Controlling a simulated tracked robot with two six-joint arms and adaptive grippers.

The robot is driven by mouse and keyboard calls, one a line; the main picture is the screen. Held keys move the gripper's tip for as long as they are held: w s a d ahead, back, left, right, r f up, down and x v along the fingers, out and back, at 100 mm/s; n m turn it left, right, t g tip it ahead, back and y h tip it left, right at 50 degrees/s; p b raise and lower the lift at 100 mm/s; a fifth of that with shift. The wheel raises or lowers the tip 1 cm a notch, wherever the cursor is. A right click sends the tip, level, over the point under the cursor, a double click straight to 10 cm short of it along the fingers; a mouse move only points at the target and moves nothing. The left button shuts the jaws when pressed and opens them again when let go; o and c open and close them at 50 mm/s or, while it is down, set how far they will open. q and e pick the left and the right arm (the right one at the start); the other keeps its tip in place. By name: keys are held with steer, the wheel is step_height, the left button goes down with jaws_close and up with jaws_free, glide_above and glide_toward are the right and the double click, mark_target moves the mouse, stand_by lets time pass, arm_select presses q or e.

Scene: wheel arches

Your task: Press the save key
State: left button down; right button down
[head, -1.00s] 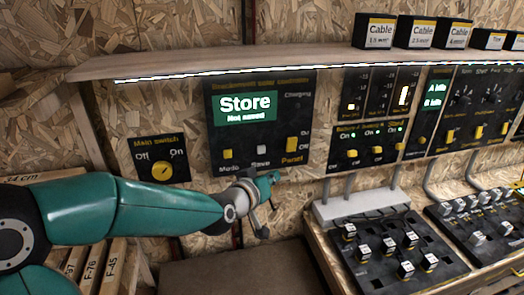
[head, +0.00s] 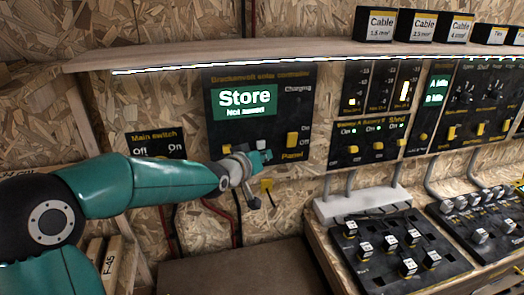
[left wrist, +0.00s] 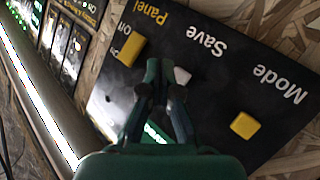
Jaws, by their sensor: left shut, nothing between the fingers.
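The solar controller panel (head: 300,108) is on the wall, with a green display (head: 244,103) reading "Store" and a smaller line that looks like "Not saved". The small white save key (head: 261,144) shows just above my left gripper's tips. In the left wrist view the save key (left wrist: 182,75) lies just beyond the fingertips, partly covered by them. My left gripper (head: 265,157) is shut and empty, in front of the panel's lower edge. I cannot tell whether it touches the key. My right gripper is not in view.
The yellow mode key (left wrist: 243,125) and yellow panel switch (left wrist: 131,51) flank the save key. The main switch panel (head: 150,141) is partly behind my left arm. A shelf (head: 200,59) overhangs the panels. A bench control board (head: 385,255) stands at right.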

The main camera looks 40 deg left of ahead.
mark_target(270, 146)
arm_select(q)
steer(key=shift+w+a, duration=0.45)
steer(key=shift+a, duration=0.1)
stand_by(1.1)
steer(key=shift+w+a, duration=0.25)
steer(key=shift+a, duration=0.05)
steer(key=shift+w+a, duration=0.3)
steer(key=shift+a, duration=0.05)
stand_by(0.9)
steer(key=s+d+b, duration=0.1)
steer(key=b, duration=0.2)
steer(key=shift+s+d, duration=0.1)
steer(key=shift+d, duration=0.1)
stand_by(0.5)
